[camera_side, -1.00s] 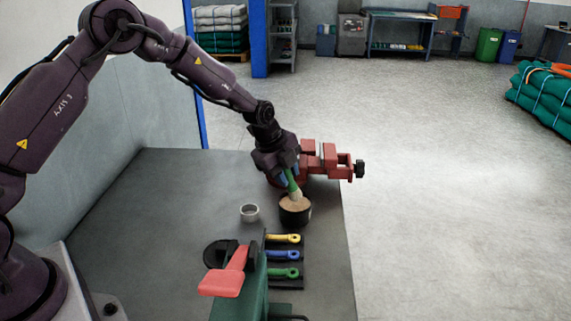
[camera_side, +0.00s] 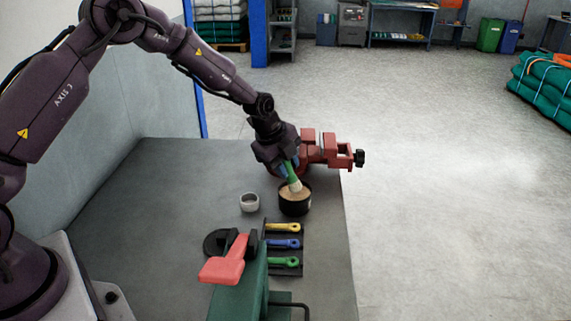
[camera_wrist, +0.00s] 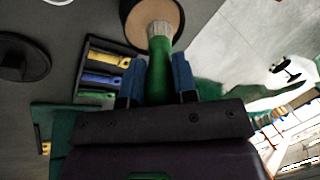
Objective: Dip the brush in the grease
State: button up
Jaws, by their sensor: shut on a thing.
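My gripper (camera_side: 286,172) is shut on the green handle of the brush (camera_side: 292,175). In the wrist view the brush (camera_wrist: 156,70) sits between the two blue fingers of my gripper (camera_wrist: 157,80), with its pale bristles pointing away from me. The grease (camera_side: 291,193) is a tan surface filling a round black pot (camera_side: 295,208) on the table. The brush is tilted, with its bristle end at the grease in the side view. In the wrist view the bristles overlap the grease (camera_wrist: 140,14). I cannot tell how deep the tips are.
A small grey ring or cup (camera_side: 249,202) stands left of the pot. A black rack (camera_side: 270,258) with yellow, blue and green handles lies in front. A red vise (camera_side: 325,152) is behind, close to the table's right edge. A green block with a red piece (camera_side: 228,262) stands in front.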

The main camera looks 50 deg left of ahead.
jog(key=shift+f, duration=0.6)
dwell(0.7)
jog(key=shift+r, duration=3.55)
